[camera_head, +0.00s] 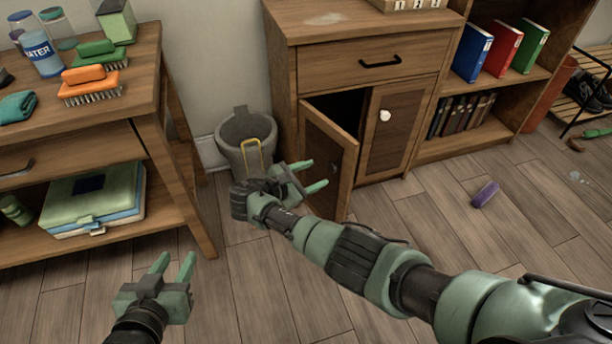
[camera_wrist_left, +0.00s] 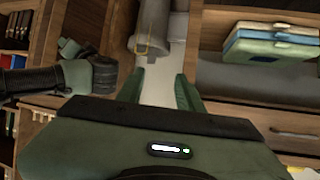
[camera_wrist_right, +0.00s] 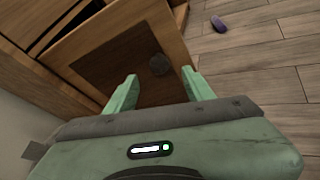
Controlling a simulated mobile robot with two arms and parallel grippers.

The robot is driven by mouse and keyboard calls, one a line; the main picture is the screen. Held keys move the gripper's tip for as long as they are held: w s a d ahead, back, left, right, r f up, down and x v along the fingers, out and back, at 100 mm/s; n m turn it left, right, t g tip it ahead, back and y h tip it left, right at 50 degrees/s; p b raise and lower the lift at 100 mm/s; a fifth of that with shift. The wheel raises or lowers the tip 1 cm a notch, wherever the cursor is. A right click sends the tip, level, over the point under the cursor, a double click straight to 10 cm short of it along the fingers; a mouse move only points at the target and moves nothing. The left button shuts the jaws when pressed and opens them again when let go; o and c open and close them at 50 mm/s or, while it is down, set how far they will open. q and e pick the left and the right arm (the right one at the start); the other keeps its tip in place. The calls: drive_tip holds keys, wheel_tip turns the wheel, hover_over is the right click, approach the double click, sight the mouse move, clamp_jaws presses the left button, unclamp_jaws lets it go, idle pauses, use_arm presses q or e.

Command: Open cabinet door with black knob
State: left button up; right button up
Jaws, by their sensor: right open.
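The left cabinet door (camera_head: 328,158) stands partly open, with a dark gap (camera_head: 340,108) beside it. Its black knob (camera_wrist_right: 159,65) shows on the dark panel in the right wrist view; in the head view the knob cannot be made out. My right gripper (camera_head: 318,175) is open and empty in front of this door. In the right wrist view its two fingers (camera_wrist_right: 160,88) are apart, and the knob lies just beyond and between their tips, not gripped. My left gripper (camera_head: 175,265) is open and empty, low at the left, away from the cabinet; its fingers (camera_wrist_left: 160,80) are apart.
The right cabinet door (camera_head: 398,125) is shut and has a white knob (camera_head: 385,115). A grey bin (camera_head: 247,140) stands left of the cabinet. A wooden table (camera_head: 150,85) is at the left. A purple object (camera_head: 485,194) lies on the otherwise fairly clear floor.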

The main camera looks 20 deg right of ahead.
use_arm(q)
drive_tip(key=shift+s+a+f, duration=0.25)
drive_tip(key=shift+s+f, duration=0.05)
